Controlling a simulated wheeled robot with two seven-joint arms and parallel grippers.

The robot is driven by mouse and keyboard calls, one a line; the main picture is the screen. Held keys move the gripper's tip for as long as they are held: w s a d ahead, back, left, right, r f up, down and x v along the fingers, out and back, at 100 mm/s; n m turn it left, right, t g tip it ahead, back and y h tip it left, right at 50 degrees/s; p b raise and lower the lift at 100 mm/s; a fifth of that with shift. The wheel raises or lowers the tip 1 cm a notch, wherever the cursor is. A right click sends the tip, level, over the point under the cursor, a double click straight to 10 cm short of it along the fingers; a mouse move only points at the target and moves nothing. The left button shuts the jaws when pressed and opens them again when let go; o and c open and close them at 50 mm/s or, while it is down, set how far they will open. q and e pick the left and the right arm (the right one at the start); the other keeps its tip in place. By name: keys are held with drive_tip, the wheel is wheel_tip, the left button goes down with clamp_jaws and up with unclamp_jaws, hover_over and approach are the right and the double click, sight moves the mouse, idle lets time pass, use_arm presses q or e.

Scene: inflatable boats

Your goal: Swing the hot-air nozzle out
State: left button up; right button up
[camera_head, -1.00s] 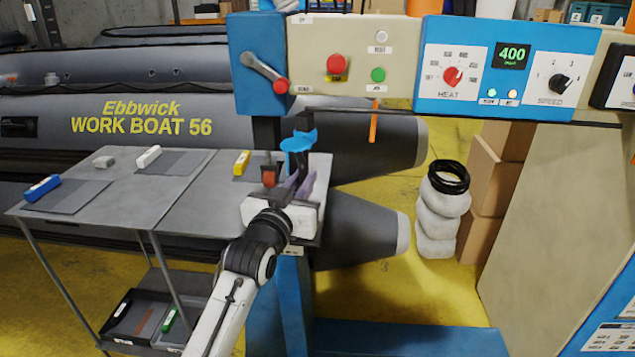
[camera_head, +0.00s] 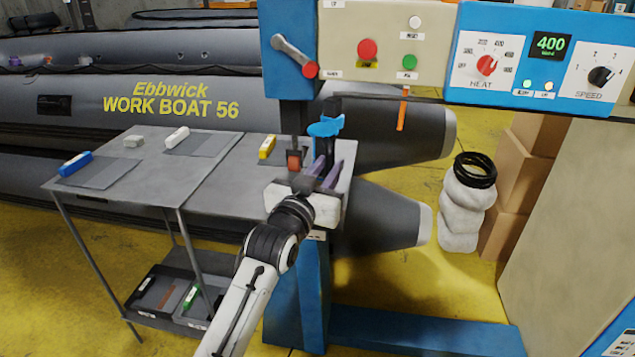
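A bright blue part (camera_head: 325,127), which may be the nozzle's handle, sits on a dark upright at the welding machine's front, above the table's right end. A red roller (camera_head: 294,160) hangs just left of it. My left gripper (camera_head: 323,170) reaches up from below, its two purple fingers apart with a gap between them. The fingers are just below the blue part; I cannot tell whether they touch it. The nozzle tip is not clearly visible. A grey lever with a red knob (camera_head: 310,70) is on the blue housing at upper left. My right gripper is out of view.
A grey table (camera_head: 225,198) with blue, white and yellow tools stands left. The control panel (camera_head: 520,55) reads 400. An orange-handled item (camera_head: 403,110) hangs below the buttons. The yellow floor is open before the white rolls (camera_head: 462,215).

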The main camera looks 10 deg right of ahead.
use_arm(q)
drive_tip(key=v, duration=0.9)
